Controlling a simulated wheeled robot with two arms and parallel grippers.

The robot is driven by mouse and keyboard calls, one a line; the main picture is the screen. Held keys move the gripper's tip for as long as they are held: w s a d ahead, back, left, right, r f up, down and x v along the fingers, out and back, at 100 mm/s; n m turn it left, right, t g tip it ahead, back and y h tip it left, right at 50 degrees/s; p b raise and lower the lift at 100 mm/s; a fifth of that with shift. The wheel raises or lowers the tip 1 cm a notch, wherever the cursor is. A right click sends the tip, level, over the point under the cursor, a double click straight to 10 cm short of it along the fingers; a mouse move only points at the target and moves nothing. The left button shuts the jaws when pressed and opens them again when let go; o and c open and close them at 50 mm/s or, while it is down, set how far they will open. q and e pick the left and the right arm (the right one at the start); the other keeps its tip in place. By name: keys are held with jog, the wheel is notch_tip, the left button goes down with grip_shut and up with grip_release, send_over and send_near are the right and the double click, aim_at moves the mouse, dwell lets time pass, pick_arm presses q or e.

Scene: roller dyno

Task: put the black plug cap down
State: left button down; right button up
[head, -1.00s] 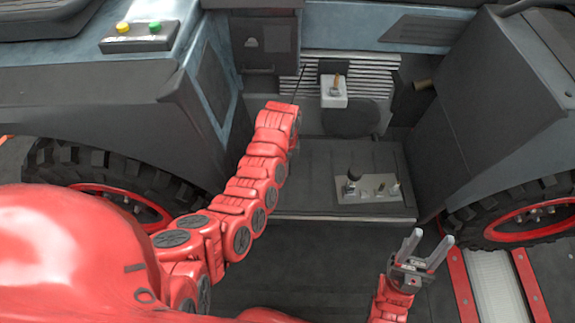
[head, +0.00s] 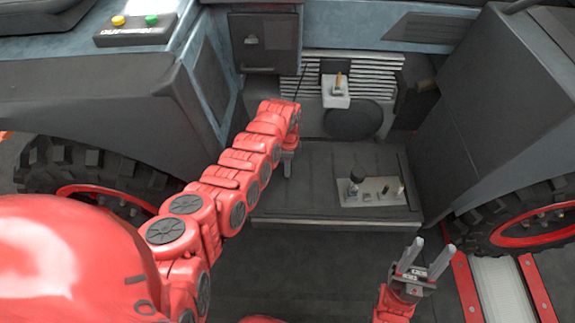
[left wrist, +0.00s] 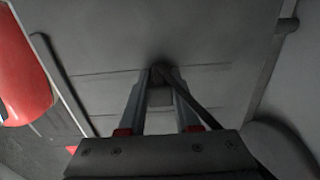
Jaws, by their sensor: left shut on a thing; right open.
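My left gripper (head: 288,164) hangs at the end of the red arm, over the left part of the dark floor plate; only a grey finger shows below the arm in the head view. In the left wrist view its two fingers (left wrist: 160,82) are closed on the black plug cap (left wrist: 161,71), small and dark between the fingertips. A dark strap runs from there down to the right. The cap is hidden in the head view. My right gripper (head: 429,257) is open and empty in front of the plate, at lower right.
A metal control panel (head: 373,191) with a black knob and small levers sits on the right of the floor plate (head: 310,172). A white switch box (head: 336,92) stands behind. Dark side bodies and wheels flank the bay. The plate's middle is clear.

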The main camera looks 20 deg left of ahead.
pick_arm(q)
jog(key=shift+f, duration=0.1)
jog(key=shift+f, duration=0.15)
jog(key=c, duration=0.6)
grip_release()
